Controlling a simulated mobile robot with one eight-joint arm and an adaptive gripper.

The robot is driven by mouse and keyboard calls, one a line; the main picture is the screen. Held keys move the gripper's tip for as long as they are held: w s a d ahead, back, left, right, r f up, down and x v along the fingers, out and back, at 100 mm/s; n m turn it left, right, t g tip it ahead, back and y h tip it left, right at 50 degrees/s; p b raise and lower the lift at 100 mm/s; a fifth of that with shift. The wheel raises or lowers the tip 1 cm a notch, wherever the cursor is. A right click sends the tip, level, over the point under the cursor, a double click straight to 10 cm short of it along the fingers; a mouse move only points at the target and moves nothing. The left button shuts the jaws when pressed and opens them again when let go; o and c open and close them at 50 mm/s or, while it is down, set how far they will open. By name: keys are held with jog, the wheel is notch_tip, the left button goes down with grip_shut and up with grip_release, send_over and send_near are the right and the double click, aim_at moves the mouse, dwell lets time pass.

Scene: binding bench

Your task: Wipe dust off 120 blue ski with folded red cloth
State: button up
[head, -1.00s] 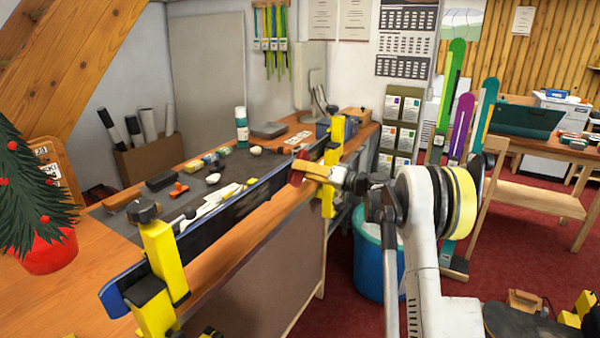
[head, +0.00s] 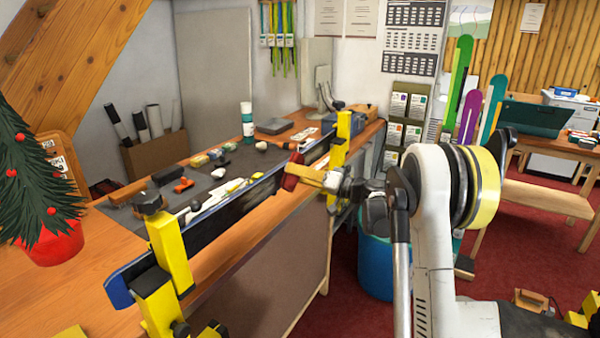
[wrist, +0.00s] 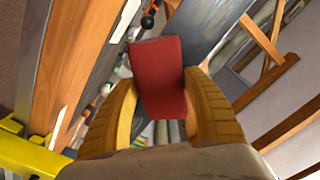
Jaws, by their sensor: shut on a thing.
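A long blue ski (head: 118,291) stands on edge along the front of the bench, held by two yellow clamps (head: 168,245). Its dark face turns toward me. My gripper (head: 308,178) is shut on the folded red cloth (head: 291,177), at the ski's far part, just left of the far clamp (head: 338,150). I cannot tell whether the cloth touches the ski. In the wrist view the red cloth (wrist: 160,78) sits between the two tan fingers of my gripper (wrist: 161,95). No dust can be made out on the ski.
The bench (head: 80,285) carries small tools, a teal bottle (head: 247,122) and, at left, a plant in a red pot (head: 50,245). A blue bin (head: 375,268) stands on the floor beside the bench. Other skis (head: 468,115) stand behind to the right.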

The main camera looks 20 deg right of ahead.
aim_at(251, 199)
jog(key=shift+s+a+b, duration=0.3)
jog(key=shift+s+a, duration=1.55)
jog(key=shift+a, duration=0.7)
jog(key=shift+s+a+b, duration=0.35)
jog(key=shift+s+a, duration=1.5)
jog(key=shift+a, duration=0.7)
jog(key=shift+s+a+b, duration=0.3)
jog(key=shift+s+a, duration=1.55)
jog(key=shift+a, duration=0.7)
jog(key=v, duration=0.6)
jog(key=shift+d, duration=0.15)
jog(key=v, duration=0.3)
jog(key=shift+w, duration=0.1)
jog(key=shift+b+x, duration=0.45)
jog(key=shift+x, duration=3.05)
